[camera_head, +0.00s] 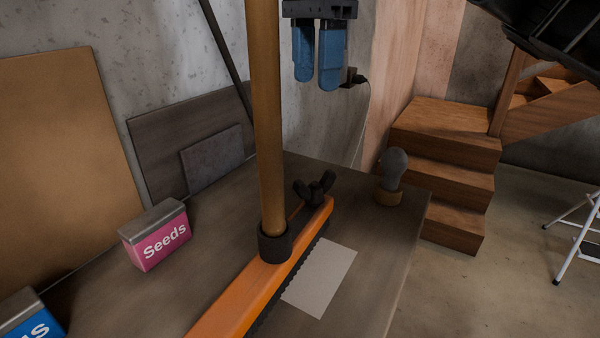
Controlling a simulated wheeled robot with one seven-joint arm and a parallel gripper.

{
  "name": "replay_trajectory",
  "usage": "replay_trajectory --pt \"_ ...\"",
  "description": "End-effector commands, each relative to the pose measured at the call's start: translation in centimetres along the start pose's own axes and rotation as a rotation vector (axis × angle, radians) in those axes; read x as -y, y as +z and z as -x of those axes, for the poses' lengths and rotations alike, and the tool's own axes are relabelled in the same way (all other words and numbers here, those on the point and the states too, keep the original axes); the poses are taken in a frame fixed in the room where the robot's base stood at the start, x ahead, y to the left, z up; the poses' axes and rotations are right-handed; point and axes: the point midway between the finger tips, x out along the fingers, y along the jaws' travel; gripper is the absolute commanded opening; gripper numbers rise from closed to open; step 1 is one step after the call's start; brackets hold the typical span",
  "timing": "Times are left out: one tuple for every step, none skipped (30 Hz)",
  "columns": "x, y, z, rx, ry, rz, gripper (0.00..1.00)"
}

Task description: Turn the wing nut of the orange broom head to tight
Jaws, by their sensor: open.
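The orange broom head (237,300) lies on the grey-brown bench top, running from the lower left toward the middle, with dark bristles along its right side. Its brown handle (268,120) stands upright in a dark collar (275,243) and leaves the top of the picture. The black wing nut (315,189) is near the far end of the head, right of the handle, its two wings spread and angled upward. How far the nut is screwed down cannot be told. My gripper cannot be made out, and nothing touches the nut.
A grey bulb (393,168) on a wooden base stands right of the nut. A pale sheet (322,280) lies beside the head. A pink Seeds box (155,238) and part of a blue box (28,318) are left. Blue canisters (331,58) hang behind. Wooden steps (445,160) stand right.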

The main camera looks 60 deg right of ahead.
Motion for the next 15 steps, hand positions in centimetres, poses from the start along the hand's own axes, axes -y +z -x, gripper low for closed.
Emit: replay_trajectory --pt "0.0 0.0 -0.8 0.0 0.001 0.0 0.51" --pt "0.0 0.0 -1.0 0.0 0.001 0.0 0.51" --pt "0.0 0.0 -1.2 0.0 0.001 0.0 0.51" --pt "0.0 0.0 -1.4 0.0 0.001 0.0 0.51" --pt "0.0 0.0 -1.6 0.0 0.001 0.0 0.51" --pt "0.0 0.0 -1.9 0.0 0.001 0.0 0.51" --pt "0.0 0.0 -2.2 0.0 0.001 0.0 0.51" --pt "0.0 0.0 -2.5 0.0 0.001 0.0 0.51" --pt "0.0 0.0 -2.8 0.0 0.001 0.0 0.51" --pt "0.0 0.0 -3.1 0.0 0.001 0.0 0.51" --pt "0.0 0.0 -3.3 0.0 0.001 0.0 0.51" --pt "0.0 0.0 -4.0 0.0 0.001 0.0 0.51" --pt "0.0 0.0 -4.3 0.0 0.001 0.0 0.51" --pt "0.0 0.0 -4.7 0.0 0.001 0.0 0.51" --pt "0.0 0.0 -5.3 0.0 0.001 0.0 0.51"
